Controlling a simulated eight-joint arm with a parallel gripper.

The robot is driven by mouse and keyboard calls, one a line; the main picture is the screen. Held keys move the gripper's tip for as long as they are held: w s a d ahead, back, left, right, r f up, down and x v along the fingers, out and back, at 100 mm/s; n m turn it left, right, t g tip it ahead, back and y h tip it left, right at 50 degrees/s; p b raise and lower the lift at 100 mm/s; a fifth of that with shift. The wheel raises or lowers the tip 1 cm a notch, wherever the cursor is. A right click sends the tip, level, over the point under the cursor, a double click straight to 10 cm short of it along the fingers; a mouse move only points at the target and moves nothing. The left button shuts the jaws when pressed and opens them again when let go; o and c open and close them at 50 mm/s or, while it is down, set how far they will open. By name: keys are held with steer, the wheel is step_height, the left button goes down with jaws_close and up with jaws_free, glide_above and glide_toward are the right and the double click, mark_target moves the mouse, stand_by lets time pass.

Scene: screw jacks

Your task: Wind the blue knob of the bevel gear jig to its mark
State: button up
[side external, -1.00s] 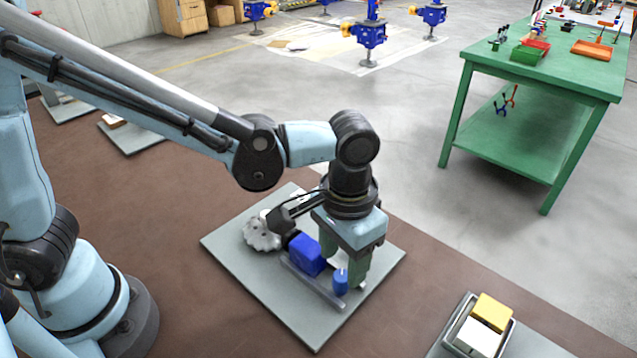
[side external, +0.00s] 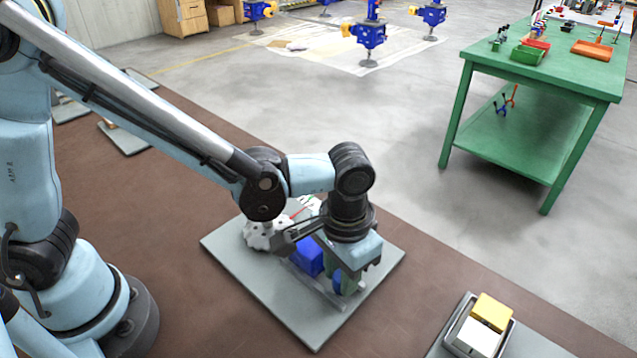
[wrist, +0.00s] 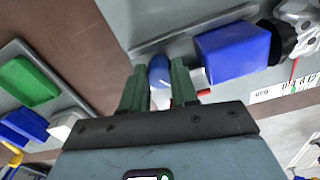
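The blue knob (wrist: 159,70) sits between the two green fingers of my gripper (wrist: 158,75) in the wrist view. The fingers stand on either side of it, and I cannot tell whether they press on it. In the side view the knob (side external: 338,284) is mostly hidden by my gripper (side external: 346,284). The jig has a blue block (wrist: 232,52), a grey rail (wrist: 195,38) and a pale grey gear (wrist: 300,22). A white card with dark and red marks (wrist: 283,90) lies beside the block, with a thin red line near it.
The jig stands on a grey-green plate (side external: 300,313) on the brown floor strip. A tray (side external: 463,318) with a yellow block (side external: 492,312) and a white block (side external: 478,338) lies to the right. A green workbench (side external: 540,100) stands farther back, with clear floor between.

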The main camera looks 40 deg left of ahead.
jaws_close()
steer(key=shift+n, duration=0.3)
steer(key=n, duration=0.3)
steer(key=shift+n, duration=0.3)
steer(key=n, duration=0.3)
steer(key=shift+n, duration=0.3)
steer(key=n, duration=0.4)
steer(key=shift+n, duration=2)
